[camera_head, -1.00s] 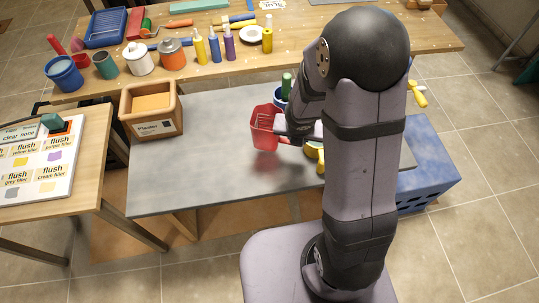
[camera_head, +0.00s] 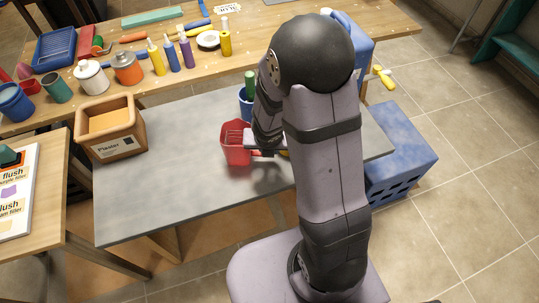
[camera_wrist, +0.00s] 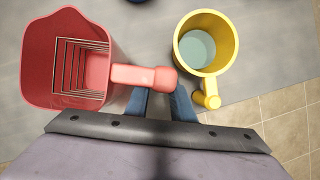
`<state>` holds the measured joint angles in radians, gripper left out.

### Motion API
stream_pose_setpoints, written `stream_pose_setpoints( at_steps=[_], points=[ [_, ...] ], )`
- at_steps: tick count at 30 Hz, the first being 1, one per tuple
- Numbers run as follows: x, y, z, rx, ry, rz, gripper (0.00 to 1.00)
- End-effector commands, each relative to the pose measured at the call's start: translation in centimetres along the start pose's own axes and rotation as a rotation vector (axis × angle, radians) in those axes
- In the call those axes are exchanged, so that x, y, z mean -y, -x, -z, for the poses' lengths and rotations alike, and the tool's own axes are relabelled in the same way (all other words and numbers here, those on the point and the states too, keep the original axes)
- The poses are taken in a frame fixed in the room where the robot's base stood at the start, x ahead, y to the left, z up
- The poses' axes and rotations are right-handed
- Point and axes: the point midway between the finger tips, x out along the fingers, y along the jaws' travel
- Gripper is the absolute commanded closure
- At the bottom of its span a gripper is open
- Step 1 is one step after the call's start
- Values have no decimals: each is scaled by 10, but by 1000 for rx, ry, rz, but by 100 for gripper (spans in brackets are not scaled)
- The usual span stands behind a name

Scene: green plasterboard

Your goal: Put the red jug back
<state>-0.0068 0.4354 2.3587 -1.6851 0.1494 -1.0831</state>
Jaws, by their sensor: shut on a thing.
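The red jug (camera_head: 236,150) is at the middle of the grey table, upright, in the head view. In the wrist view the open red jug (camera_wrist: 40,60) fills the upper left, with a wire grid inside. Its handle (camera_wrist: 145,77) points right, between my gripper's two blue fingers. My gripper (camera_wrist: 160,95) is shut on this handle. In the head view my arm hides most of my gripper (camera_head: 262,143). I cannot tell whether the jug's base touches the table.
A yellow jug (camera_wrist: 231,50) stands close right of my fingers. A blue container (camera_head: 244,104) with a green-handled thing is behind the red jug. A wooden Plaster box (camera_head: 137,133) stands at the grey table's (camera_head: 180,195) left end; the table's left front is clear.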

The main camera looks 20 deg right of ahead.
Motion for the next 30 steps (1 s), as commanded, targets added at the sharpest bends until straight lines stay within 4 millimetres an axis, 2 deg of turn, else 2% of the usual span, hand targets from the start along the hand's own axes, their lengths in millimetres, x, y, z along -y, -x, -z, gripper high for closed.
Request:
stream_pose_setpoints(
  at_steps=[9, 24, 25, 27, 30],
  points=[
    [0, -31, 12, 0, 1, 0, 100],
    [0, -35, 14, 1, 0, 0, 100],
    [0, -35, 15, -1, 1, 1, 76],
    [0, -34, 15, -1, 1, 1, 60],
    [0, -34, 15, -1, 1, 0, 60]
  ],
)
